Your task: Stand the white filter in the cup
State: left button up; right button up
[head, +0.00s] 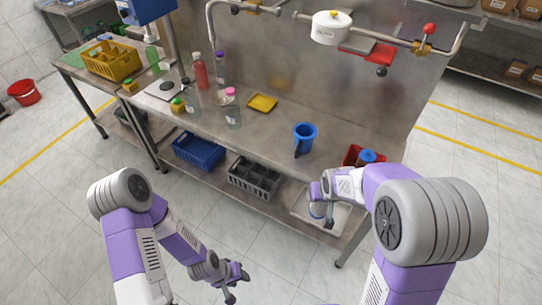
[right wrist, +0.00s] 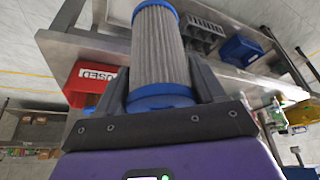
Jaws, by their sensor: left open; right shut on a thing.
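The pleated filter (right wrist: 158,50), whitish grey with blue end caps, fills the middle of the right wrist view. My right gripper (right wrist: 160,88) is shut on it near one blue cap, with a dark finger on each side. In the head view my right wrist hangs in front of the table's right part; the filter is not clear there. The blue cup (head: 305,132) stands upright on the steel table, apart from the right gripper, with a dark part at its front left. My left gripper (head: 239,287) is open and empty, low over the floor in front of the table.
A red bin (head: 351,155) with a blue-topped object (head: 368,156) stands right of the cup. A yellow tray (head: 262,103) and several bottles stand further left on the table (head: 265,135). A blue crate (head: 200,152) and a grey crate (head: 254,179) sit below.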

aim_at(303, 147)
jog(key=u, duration=3.15)
jog(key=i, duration=0.1)
jog(key=z, duration=2.5)
jog(key=i, duration=0.75)
jog(key=z, duration=0.65)
